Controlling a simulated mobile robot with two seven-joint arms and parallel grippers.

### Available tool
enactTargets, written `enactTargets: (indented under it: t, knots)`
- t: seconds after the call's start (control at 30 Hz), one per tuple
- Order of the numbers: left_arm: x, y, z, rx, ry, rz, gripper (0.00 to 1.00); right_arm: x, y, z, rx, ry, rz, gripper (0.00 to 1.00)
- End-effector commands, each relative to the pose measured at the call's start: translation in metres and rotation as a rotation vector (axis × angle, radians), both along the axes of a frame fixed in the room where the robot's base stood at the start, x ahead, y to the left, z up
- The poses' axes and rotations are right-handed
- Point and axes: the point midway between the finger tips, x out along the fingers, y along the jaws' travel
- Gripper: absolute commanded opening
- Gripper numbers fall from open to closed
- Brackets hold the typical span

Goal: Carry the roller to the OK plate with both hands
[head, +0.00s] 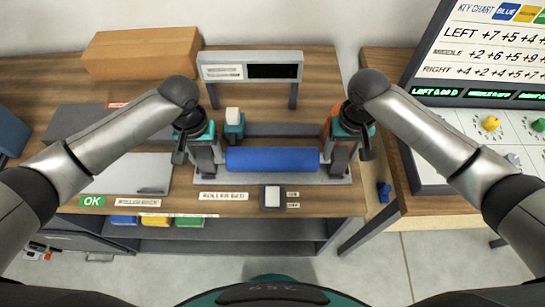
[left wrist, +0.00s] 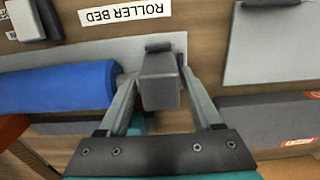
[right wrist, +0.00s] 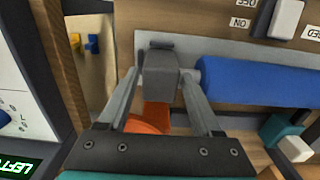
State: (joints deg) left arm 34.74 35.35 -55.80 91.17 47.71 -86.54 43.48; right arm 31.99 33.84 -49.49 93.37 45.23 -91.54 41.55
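The blue roller (head: 272,159) lies level on the roller bed (head: 240,179). It also shows in the left wrist view (left wrist: 55,90) and the right wrist view (right wrist: 260,80). A grey block stands at its left end (left wrist: 160,85) and another at its right end (right wrist: 160,75). My left gripper (head: 207,160) points down at the left end, fingers apart around the block. My right gripper (head: 342,158) does the same at the right end. Contact with the fingers is hard to see. The pale OK plate (head: 125,180) lies left of the bed and looks empty, with a green OK label (head: 92,201).
A display stand (head: 250,68) rises behind the roller. A small block with a white top (head: 233,124) sits behind its left end. A switch (head: 272,197) is in front. A wooden box (head: 140,52) is at the back left. A control panel (head: 490,130) stands at right.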

Motion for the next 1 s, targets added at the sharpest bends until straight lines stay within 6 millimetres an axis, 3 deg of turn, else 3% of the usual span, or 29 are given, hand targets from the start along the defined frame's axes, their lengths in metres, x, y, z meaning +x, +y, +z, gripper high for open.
enactTargets:
  t: [0.07, 0.57, 1.0]
  knots:
    - [0.0000, 0.0001, 0.0001, 0.000, 0.000, 0.000, 0.56, 0.0001, 0.0000, 0.0003, 0.000, 0.000, 0.000, 0.56]
    - [0.0002, 0.0002, 0.0004, 0.000, 0.000, 0.000, 0.00, 0.0003, 0.0000, 0.0005, 0.000, -0.001, 0.000, 0.00]
    - [0.0003, 0.0003, 0.0005, 0.000, -0.001, 0.001, 0.00, 0.0005, -0.0001, 0.0007, 0.000, -0.001, 0.000, 0.00]
